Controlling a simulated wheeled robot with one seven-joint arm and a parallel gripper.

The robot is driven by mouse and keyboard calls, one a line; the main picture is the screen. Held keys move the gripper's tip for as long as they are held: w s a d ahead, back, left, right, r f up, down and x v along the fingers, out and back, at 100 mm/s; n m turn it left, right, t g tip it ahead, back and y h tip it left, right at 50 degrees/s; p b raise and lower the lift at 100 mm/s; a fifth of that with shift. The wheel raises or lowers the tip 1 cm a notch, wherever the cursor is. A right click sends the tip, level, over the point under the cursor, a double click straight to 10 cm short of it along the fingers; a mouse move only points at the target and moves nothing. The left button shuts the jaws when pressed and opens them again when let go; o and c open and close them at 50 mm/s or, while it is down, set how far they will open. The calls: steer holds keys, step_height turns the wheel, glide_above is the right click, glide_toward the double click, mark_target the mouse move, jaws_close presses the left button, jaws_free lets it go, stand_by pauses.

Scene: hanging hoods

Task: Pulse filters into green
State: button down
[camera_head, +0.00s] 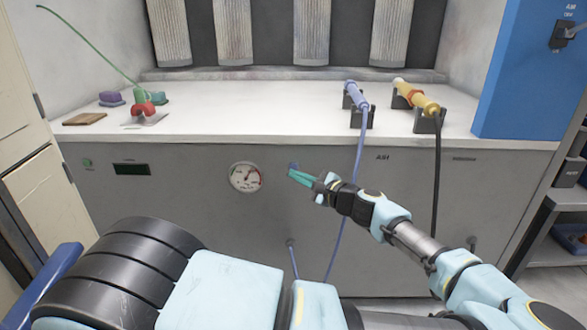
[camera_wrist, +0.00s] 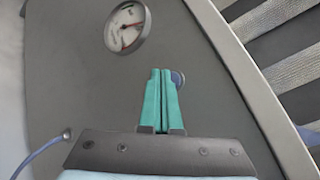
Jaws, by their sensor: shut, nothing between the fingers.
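My gripper (camera_head: 293,174) is shut and empty, its green fingers pointing at the grey front panel of the cabinet. In the wrist view the closed fingertips (camera_wrist: 160,72) are beside a round blue button (camera_wrist: 178,78), partly behind them. The button (camera_head: 293,166) also shows just above the fingertips in the head view. I cannot tell whether they touch it. A round white gauge (camera_head: 245,177) is on the panel left of the gripper, with coloured zones, red on its right side. Its needle is too small to read surely. Several pale pleated filters (camera_head: 232,32) hang at the back.
The white worktop (camera_head: 270,110) holds a blue tool (camera_head: 356,96) and a yellow tool (camera_head: 416,97) in black holders, their cables hanging down the front. A red-and-green item (camera_head: 142,104) and small blocks stand left. A blue cabinet (camera_head: 525,70) is at right.

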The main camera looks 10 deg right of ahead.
steer(key=shift+w, duration=0.15)
steer(key=shift+w, duration=0.25)
steer(key=shift+w+d, duration=0.15)
steer(key=shift+w, duration=0.25)
stand_by(0.7)
steer(key=shift+s, duration=0.1)
steer(key=shift+s+p, duration=0.45)
steer(key=shift+s, duration=0.25)
steer(key=s, duration=0.2)
steer(key=s+a+p, duration=0.1)
steer(key=s, duration=0.2)
steer(key=shift+a, duration=0.15)
steer(key=shift+a, duration=0.1)
stand_by(0.7)
